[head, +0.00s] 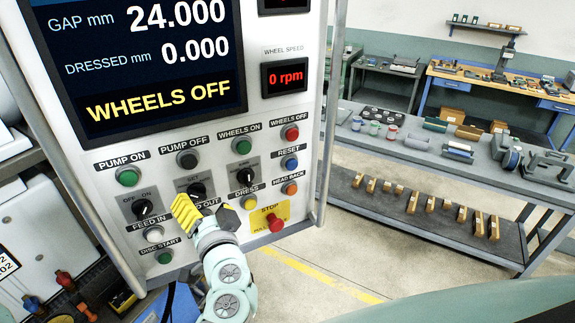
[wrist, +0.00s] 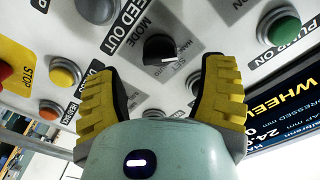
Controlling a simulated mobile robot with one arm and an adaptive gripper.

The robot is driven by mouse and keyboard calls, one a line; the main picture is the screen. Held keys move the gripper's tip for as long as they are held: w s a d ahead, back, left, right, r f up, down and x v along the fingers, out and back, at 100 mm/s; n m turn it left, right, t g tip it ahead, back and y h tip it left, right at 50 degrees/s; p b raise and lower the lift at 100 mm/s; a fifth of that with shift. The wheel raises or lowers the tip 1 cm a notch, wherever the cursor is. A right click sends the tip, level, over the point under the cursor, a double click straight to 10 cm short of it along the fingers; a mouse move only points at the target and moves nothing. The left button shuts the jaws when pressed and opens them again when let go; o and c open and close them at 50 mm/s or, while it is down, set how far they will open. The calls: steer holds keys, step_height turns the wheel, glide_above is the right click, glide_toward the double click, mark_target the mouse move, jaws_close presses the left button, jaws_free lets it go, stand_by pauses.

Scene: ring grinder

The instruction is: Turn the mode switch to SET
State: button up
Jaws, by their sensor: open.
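The mode switch is a black rotary knob (wrist: 163,47) on a grey plate marked MODE in the wrist view, which shows the panel turned over. A white mark shows on its lower right side there; the position it points to is not clear. In the head view the knob (head: 197,190) is just above my gripper, with its lower plate partly hidden. My gripper (head: 207,213) is open, its yellow-padded fingers close to the panel. In the wrist view the knob lies between and a little beyond the fingertips (wrist: 165,66), with a gap on both sides; no contact shows.
Two similar knobs flank it: the OFF/ON switch (head: 142,208) and another (head: 245,177). Push buttons surround them, with the red STOP button (head: 276,222) close at right. The screen (head: 145,60) reads WHEELS OFF. A workbench (head: 400,148) stands right, beyond clear floor.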

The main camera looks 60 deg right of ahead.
mark_target(199, 198)
steer(key=shift+p+x, duration=1.3)
steer(key=shift+x, duration=0.5)
steer(key=shift+w, duration=0.3)
steer(key=shift+o, duration=0.2)
steer(key=c, duration=1.2)
